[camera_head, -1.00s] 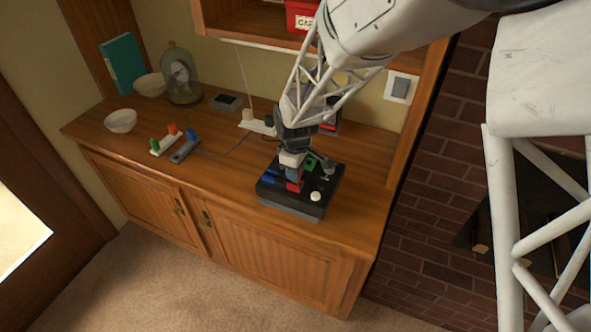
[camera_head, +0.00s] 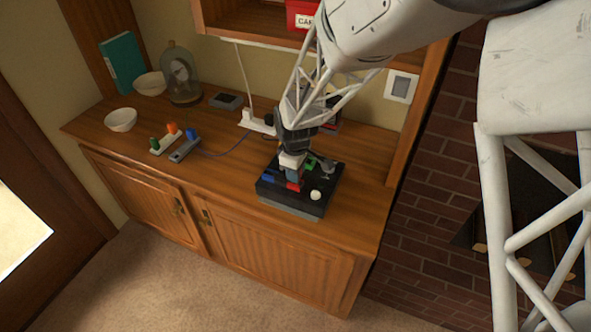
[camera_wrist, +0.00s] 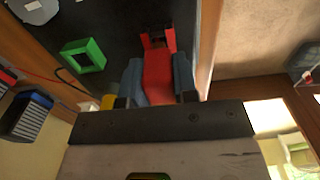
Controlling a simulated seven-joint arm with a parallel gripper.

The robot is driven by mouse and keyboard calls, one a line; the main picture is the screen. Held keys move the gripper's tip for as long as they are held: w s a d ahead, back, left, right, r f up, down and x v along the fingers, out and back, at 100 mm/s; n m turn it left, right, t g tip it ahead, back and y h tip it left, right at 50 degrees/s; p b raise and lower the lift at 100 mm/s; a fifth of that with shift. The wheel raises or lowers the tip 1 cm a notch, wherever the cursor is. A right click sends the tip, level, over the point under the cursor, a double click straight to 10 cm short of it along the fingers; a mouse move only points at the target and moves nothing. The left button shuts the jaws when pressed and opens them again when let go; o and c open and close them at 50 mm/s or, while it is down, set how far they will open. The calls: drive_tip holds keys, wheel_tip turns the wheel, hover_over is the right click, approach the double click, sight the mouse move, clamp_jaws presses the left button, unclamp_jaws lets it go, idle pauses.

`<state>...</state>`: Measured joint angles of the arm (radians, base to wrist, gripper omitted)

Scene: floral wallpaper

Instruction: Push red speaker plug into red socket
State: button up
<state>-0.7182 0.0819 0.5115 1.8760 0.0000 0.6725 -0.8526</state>
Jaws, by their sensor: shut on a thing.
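My gripper (camera_wrist: 158,84) is shut on the red plug (camera_wrist: 160,72), with a blue-grey finger on each side of it. The plug's front end is at the red socket (camera_wrist: 157,33) on the black box. A dark gap shows inside the socket rim; I cannot tell how deep the plug sits. In the head view my gripper (camera_head: 292,178) reaches down over the black box (camera_head: 282,200), with the red socket (camera_head: 294,187) just below the fingertips. The fingers hide most of the plug there.
The box also carries a green socket (camera_head: 311,166), a blue socket (camera_head: 268,179) and a white knob (camera_head: 316,195). A rail with green and orange plugs (camera_head: 165,140) and a grey piece with a blue plug (camera_head: 184,149) lie left. A wall is behind.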

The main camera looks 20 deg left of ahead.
drive_tip(key=shift+f, duration=0.8)
drive_tip(key=o, duration=1)
drive_tip(key=shift+o, duration=0.2)
drive_tip(key=shift+r, duration=3.9)
